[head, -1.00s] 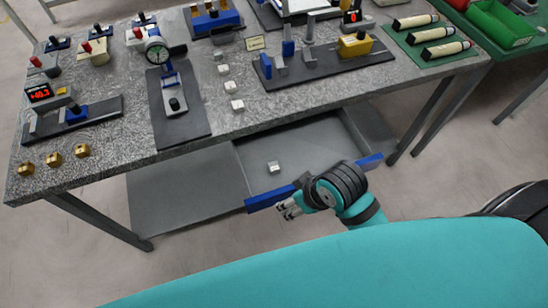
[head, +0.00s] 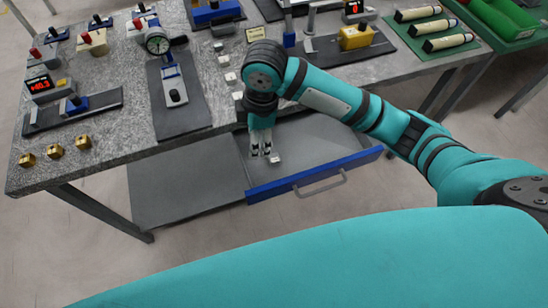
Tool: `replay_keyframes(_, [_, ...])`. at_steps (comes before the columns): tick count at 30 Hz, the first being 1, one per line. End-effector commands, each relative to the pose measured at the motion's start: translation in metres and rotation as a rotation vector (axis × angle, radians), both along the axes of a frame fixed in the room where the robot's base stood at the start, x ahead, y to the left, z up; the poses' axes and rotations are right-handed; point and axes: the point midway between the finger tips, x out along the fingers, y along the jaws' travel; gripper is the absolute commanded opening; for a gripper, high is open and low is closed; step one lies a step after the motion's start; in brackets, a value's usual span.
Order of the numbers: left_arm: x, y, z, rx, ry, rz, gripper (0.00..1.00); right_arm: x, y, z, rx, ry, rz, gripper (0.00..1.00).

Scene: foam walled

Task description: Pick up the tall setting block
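A small pale block (head: 275,158) lies in the open grey drawer under the table; I take it to be the tall setting block, though its height is hard to judge from above. My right gripper (head: 261,153) points down over the drawer, just left of this block. Its fingers are a little apart with nothing seen between them. Whether a finger touches the block cannot be told. My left gripper is not in view.
The drawer has a blue front (head: 315,175) with a grey handle. Similar small blocks (head: 231,78) stand in a row on the speckled table, partly behind my arm. A dial gauge stand (head: 173,90) and brass pieces (head: 55,151) are further left.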

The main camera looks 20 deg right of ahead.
Motion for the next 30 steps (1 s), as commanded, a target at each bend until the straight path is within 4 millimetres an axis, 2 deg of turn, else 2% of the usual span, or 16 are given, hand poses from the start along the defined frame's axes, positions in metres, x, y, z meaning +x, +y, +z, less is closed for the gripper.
replay_keyframes(1, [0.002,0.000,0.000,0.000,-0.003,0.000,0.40,0.010,-0.010,0.010,-0.040,0.000,0.025,0.56])
replay_keyframes(4, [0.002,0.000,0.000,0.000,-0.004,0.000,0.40,0.018,-0.022,0.021,-0.087,0.017,0.063,0.56])
replay_keyframes(9, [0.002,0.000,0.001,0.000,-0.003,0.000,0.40,0.022,-0.030,0.024,-0.118,0.033,0.084,0.56])
replay_keyframes(14, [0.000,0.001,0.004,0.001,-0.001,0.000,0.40,0.021,-0.030,-0.003,-0.117,0.038,0.083,0.56])
replay_keyframes(24, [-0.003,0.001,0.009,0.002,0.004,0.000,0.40,0.021,-0.030,-0.074,-0.115,0.034,0.083,0.56])
replay_keyframes(30, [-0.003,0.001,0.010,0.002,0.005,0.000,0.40,0.021,-0.030,-0.093,-0.115,0.031,0.083,0.56])
